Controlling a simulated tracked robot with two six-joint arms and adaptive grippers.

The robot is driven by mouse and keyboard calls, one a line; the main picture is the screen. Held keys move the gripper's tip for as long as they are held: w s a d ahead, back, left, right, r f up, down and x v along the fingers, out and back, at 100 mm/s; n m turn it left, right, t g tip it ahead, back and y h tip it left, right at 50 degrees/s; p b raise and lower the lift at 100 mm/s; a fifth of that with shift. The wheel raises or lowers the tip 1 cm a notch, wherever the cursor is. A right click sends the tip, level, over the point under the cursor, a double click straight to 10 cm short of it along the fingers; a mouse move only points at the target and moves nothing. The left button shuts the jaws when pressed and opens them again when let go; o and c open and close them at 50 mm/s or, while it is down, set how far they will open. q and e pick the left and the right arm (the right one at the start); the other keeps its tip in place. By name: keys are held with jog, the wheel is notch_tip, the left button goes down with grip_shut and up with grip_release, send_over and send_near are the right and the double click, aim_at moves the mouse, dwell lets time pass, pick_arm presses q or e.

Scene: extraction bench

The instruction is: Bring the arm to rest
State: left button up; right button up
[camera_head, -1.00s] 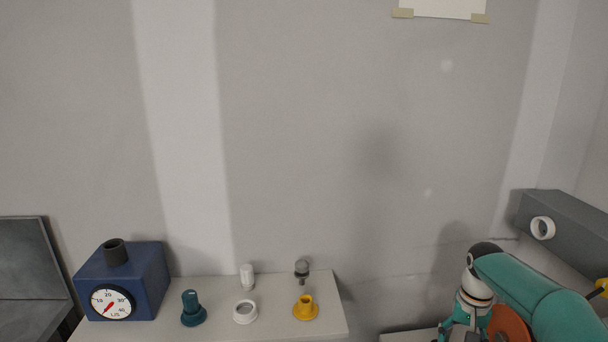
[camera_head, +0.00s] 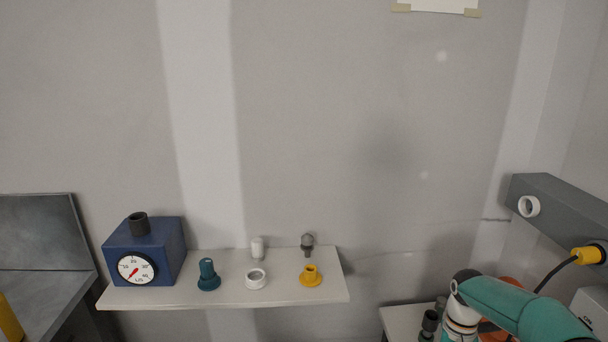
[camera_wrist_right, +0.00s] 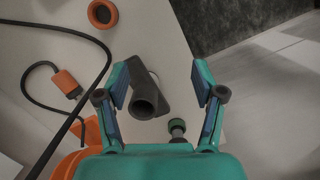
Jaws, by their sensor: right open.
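My right arm (camera_head: 520,304) comes in at the lower right of the head view, over a pale bench top (camera_head: 398,318). Its gripper is below the picture edge there. In the right wrist view my right gripper (camera_wrist_right: 160,80) is open, its two fingers spread wide. A dark grey tubular fitting (camera_wrist_right: 146,98) stands beyond and between the fingers in that view, with no visible grip on it. A small dark piece with a green ring (camera_wrist_right: 177,128) is near it. My left gripper is not in view.
A shelf (camera_head: 230,291) holds a blue gauge box (camera_head: 144,252), a teal fitting (camera_head: 208,275), a white ring (camera_head: 256,279) and a yellow fitting (camera_head: 311,276). A grey beam (camera_head: 565,212) juts at right. A black cable (camera_wrist_right: 82,40) and orange ring (camera_wrist_right: 102,14) lie on the bench.

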jog(key=s+a+f+n+t+y, duration=0.1)
jog(key=s+a+f, duration=0.8)
jog(key=s, duration=0.3)
jog(key=s+a+f+n+t+y, duration=0.1)
jog(key=s+a+f+y, duration=0.1)
jog(key=s+a+f, duration=0.7)
jog(key=shift+s+a+f+t, duration=0.35)
jog(key=shift+s+a, duration=0.35)
jog(key=shift+s, duration=0.8)
